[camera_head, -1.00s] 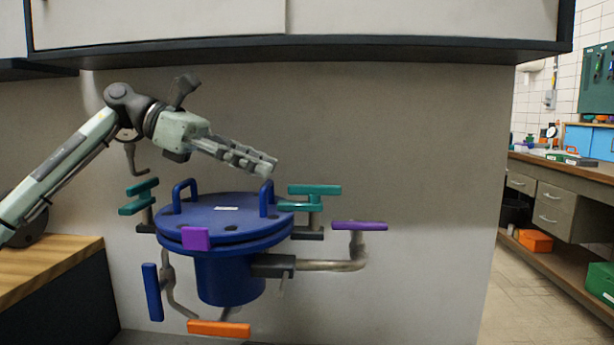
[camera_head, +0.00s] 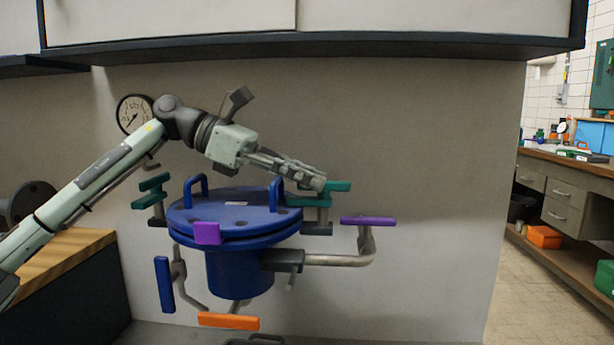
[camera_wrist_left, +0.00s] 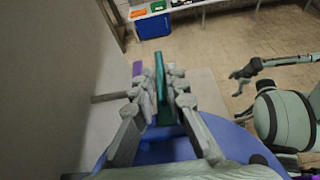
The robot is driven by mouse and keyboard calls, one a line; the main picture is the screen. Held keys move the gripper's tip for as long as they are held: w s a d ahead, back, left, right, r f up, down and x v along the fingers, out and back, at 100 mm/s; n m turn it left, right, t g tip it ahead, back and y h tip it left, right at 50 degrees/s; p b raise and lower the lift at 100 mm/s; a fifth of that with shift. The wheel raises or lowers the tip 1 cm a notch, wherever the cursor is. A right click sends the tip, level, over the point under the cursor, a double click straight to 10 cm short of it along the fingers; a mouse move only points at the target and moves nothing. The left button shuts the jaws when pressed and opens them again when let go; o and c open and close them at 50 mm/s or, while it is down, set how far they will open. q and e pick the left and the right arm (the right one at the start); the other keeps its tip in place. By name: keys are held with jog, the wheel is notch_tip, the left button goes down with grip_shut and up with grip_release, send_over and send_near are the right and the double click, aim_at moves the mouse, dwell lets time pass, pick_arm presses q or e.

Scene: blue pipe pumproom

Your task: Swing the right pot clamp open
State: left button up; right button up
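The blue pot (camera_head: 240,272) stands against the grey wall with its round blue lid (camera_head: 232,218) on. The right pot clamp has a teal handle (camera_head: 338,186) at the right of the lid, raised above its dark bracket (camera_head: 317,229). My left gripper (camera_head: 314,182) reaches over the lid to this handle and hides part of it. In the left wrist view the teal handle (camera_wrist_left: 161,82) lies between the fingers of my left gripper (camera_wrist_left: 160,95); I cannot tell whether they touch it. My right gripper (camera_wrist_left: 238,83) is open and empty, away from the pot, in the left wrist view.
Another teal clamp (camera_head: 150,192) sits left of the lid. Two blue lid handles stand up, one (camera_head: 277,194) near my left gripper. A purple pipe handle (camera_head: 368,221) is at the right. An orange handle (camera_head: 229,321) is below. A dark-edged cabinet (camera_head: 400,45) overhangs above.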

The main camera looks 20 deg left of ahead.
pick_arm(q)
grip_shut()
pick_arm(e)
jog(key=shift+s+d, duration=0.1)
jog(key=shift+d, duration=0.1)
